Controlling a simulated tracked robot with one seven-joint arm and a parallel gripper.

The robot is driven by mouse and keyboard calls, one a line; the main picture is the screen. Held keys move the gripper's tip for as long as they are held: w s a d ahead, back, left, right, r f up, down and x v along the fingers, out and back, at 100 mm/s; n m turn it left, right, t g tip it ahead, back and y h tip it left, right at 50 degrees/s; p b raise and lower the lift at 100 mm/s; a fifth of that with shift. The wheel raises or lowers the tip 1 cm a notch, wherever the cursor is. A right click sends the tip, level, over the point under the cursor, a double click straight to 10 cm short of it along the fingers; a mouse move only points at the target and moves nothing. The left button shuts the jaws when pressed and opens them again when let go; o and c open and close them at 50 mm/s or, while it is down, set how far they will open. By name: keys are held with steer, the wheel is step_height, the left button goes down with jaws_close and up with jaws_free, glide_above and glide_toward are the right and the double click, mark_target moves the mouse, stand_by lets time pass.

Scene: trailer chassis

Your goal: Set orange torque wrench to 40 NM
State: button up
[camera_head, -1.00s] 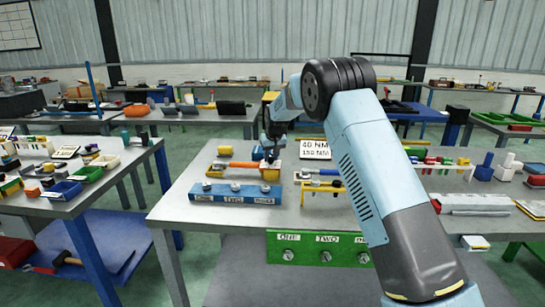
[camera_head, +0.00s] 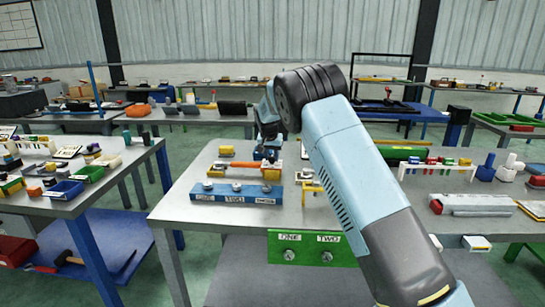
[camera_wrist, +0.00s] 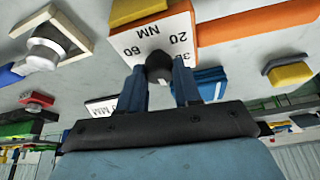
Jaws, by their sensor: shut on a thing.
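The orange torque wrench (camera_head: 240,164) lies on the middle table. Its orange handle (camera_wrist: 262,22) runs to the upper right in the wrist view. Its white dial face (camera_wrist: 150,36) shows "NM", 60, 20 and a partly covered number that looks like 30. A black dial knob (camera_wrist: 159,66) stands on the face between my blue fingertips. My gripper (camera_wrist: 159,80) is shut on this knob; it also shows above the wrench in the head view (camera_head: 267,152). The knob's pointer and the 40 mark are not visible.
A blue rack (camera_head: 236,194) with labels and metal pieces is in front of the wrench. A yellow block (camera_head: 226,151) lies behind it. A yellow-framed fixture (camera_head: 310,185) stands to the right, partly behind my arm. A green labelled panel (camera_head: 310,247) hangs at the table's front.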

steer(key=o, duration=1)
steer(key=shift+o, duration=0.2)
steer(key=v, duration=1.3)
steer(key=shift+r, duration=0.3)
steer(key=shift+s, duration=0.1)
